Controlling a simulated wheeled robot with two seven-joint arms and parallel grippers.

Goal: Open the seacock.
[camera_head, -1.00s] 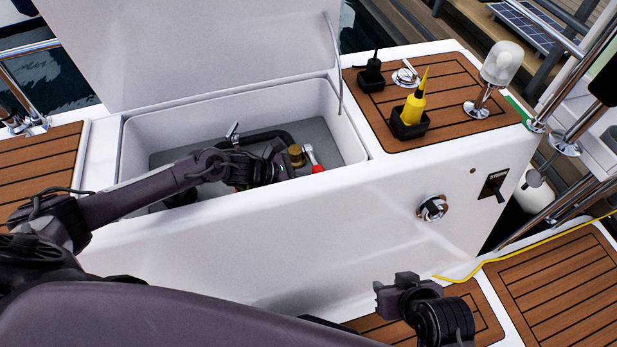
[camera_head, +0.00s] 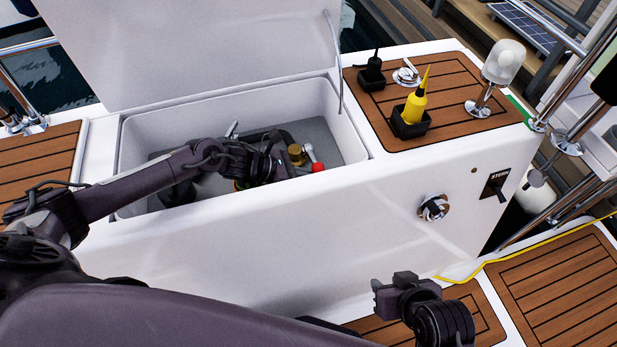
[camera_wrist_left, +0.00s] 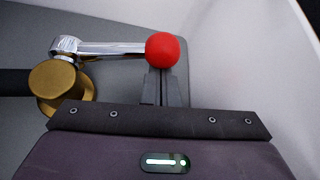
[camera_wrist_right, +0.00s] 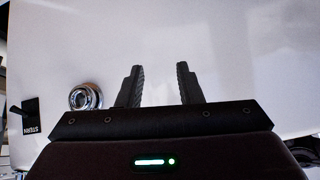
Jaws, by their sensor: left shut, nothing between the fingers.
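The seacock is in the open locker. It has a brass body (camera_head: 297,154), a chrome lever (camera_wrist_left: 110,48) and a red ball knob (camera_head: 318,168) on the lever's end. In the left wrist view the lever runs right from its pivot above the brass part (camera_wrist_left: 60,85) to the red knob (camera_wrist_left: 163,50). My left gripper (camera_wrist_left: 165,87) is shut and empty, with its fingertips right at the knob's near side; I cannot tell whether they touch. In the head view its fingers are hard to make out. My right gripper (camera_wrist_right: 158,85) is open and empty outside the locker's front wall.
The locker's front wall (camera_head: 300,240) and raised lid (camera_head: 200,50) border my left arm. Another chrome lever (camera_head: 232,130) stands inside. A yellow bottle (camera_head: 414,108) in a black holder stands on the teak top. A round chrome fitting (camera_head: 433,208) and a STERN switch (camera_head: 495,185) are on the front wall.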

